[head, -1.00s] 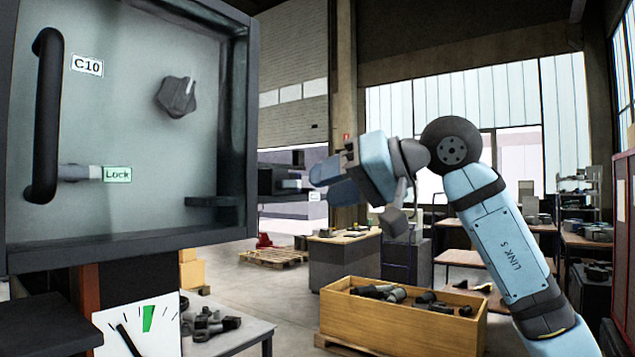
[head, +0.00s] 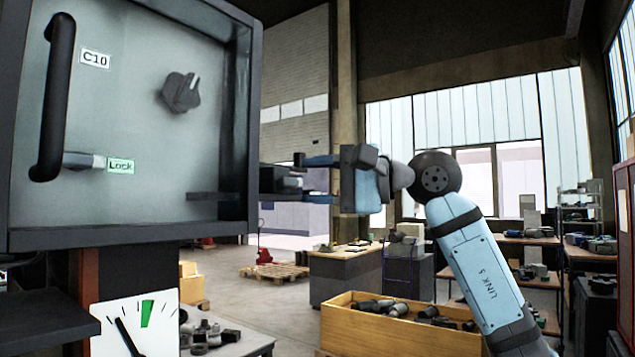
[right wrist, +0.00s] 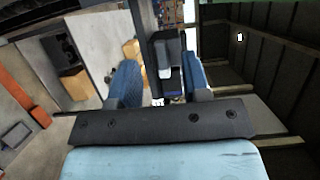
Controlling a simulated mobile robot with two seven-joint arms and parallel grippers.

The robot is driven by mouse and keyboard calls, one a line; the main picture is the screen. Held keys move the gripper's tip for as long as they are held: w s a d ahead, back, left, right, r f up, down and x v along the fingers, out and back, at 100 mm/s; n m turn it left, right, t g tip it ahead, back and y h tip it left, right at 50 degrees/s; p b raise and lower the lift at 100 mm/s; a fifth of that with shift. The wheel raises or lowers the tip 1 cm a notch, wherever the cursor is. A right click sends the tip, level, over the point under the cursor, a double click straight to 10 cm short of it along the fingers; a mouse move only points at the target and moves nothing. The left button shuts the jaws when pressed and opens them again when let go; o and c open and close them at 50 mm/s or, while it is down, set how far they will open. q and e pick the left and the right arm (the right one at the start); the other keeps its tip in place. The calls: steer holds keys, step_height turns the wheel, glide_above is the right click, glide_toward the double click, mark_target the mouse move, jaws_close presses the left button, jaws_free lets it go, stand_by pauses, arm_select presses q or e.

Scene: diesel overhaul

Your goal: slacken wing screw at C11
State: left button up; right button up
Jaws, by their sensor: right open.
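A dark fitting (head: 268,180) juts from the right side of the grey cabinet, with a small grey wing-like piece (head: 292,183) at its end. No C11 label is readable. My right gripper (head: 312,180) is open at the fitting's right end, one finger above and one below its level. In the right wrist view, the blue fingers (right wrist: 158,82) stand apart on either side of the dark fitting (right wrist: 166,82) and its pale grey wing piece (right wrist: 163,58). Whether they touch it, I cannot tell. My left gripper is not in view.
The cabinet face (head: 140,150) carries a black handle (head: 57,95), a C10 label (head: 95,59), a dark knob (head: 181,92) and a Lock label (head: 121,166). A gauge (head: 135,325) sits below. A wooden crate of parts (head: 375,335) stands behind my right arm.

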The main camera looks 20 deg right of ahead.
mark_target(293, 182)
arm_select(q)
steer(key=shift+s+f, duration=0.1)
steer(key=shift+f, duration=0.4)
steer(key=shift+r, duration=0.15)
arm_select(e)
steer(key=shift+w+a, duration=0.1)
steer(key=shift+w, duration=0.05)
steer(key=shift+w+a, duration=0.3)
steer(key=shift+w, duration=0.1)
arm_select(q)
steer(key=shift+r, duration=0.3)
arm_select(e)
steer(key=shift+w+a, duration=0.85)
steer(key=shift+w, duration=0.2)
